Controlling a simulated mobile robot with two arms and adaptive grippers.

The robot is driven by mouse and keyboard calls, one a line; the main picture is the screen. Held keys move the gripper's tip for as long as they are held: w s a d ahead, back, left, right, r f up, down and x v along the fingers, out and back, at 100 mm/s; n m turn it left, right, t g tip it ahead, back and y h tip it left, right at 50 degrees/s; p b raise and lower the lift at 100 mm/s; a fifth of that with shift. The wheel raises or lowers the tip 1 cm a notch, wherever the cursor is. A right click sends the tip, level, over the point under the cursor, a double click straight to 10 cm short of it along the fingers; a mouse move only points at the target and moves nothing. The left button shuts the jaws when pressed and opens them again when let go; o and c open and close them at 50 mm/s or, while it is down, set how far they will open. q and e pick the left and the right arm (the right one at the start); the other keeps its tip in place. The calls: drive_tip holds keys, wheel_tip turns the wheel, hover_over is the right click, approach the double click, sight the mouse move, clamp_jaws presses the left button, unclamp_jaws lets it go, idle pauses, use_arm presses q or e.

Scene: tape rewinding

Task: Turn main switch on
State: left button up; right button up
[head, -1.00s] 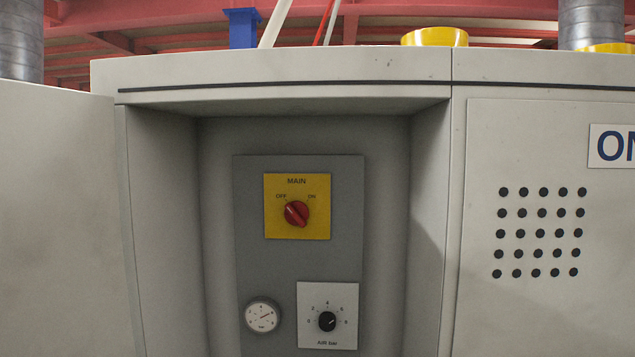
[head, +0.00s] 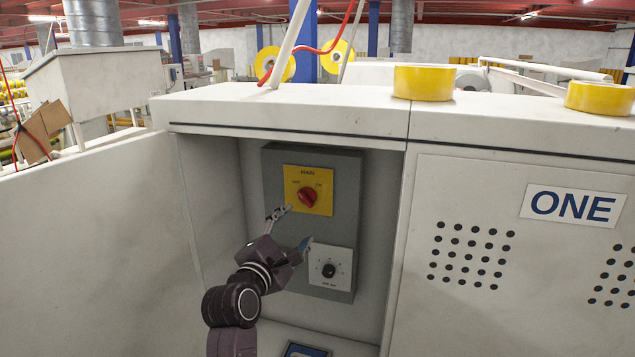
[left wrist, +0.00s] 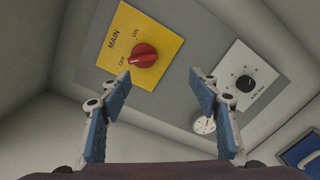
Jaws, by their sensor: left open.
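The main switch is a red rotary knob (head: 307,197) on a yellow plate (head: 321,208) marked MAIN, OFF and ON, on a grey panel in a recess of the cabinet. In the left wrist view the red knob (left wrist: 143,55) stands up and left of centre, with its grip slanting toward OFF. My left gripper (head: 298,226) is open and empty, just below and left of the knob in the head view. In the left wrist view its blue-padded fingers (left wrist: 160,76) are spread, the left tip close under the knob. Contact cannot be told. My right gripper is not in view.
A black air knob on a white plate (head: 341,282) sits below the switch. The recess walls flank my left arm. Yellow tape rolls (head: 424,83) stand on the cabinet top.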

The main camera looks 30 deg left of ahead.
sight(304, 200)
use_arm(q)
drive_tip(key=shift+n+y, duration=0.4)
drive_tip(key=shift+n, duration=0.4)
drive_tip(key=shift+w+a+r+p, duration=0.4)
drive_tip(key=shift+w+r, duration=0.05)
drive_tip(key=shift+w, duration=0.85)
drive_tip(key=shift+w+a+r+p, duration=0.35)
drive_tip(key=shift+w+a+r, duration=0.1)
drive_tip(key=shift+w, duration=0.8)
drive_tip(key=shift+w+a+r+p, duration=0.4)
drive_tip(key=shift+w, duration=0.9)
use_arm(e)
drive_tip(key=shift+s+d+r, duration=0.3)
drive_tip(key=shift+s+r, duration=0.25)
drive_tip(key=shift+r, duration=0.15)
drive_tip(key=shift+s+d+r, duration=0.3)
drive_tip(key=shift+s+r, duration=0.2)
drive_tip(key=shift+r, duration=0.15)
use_arm(q)
drive_tip(key=c, duration=1.2)
drive_tip(key=shift+o, duration=0.2)
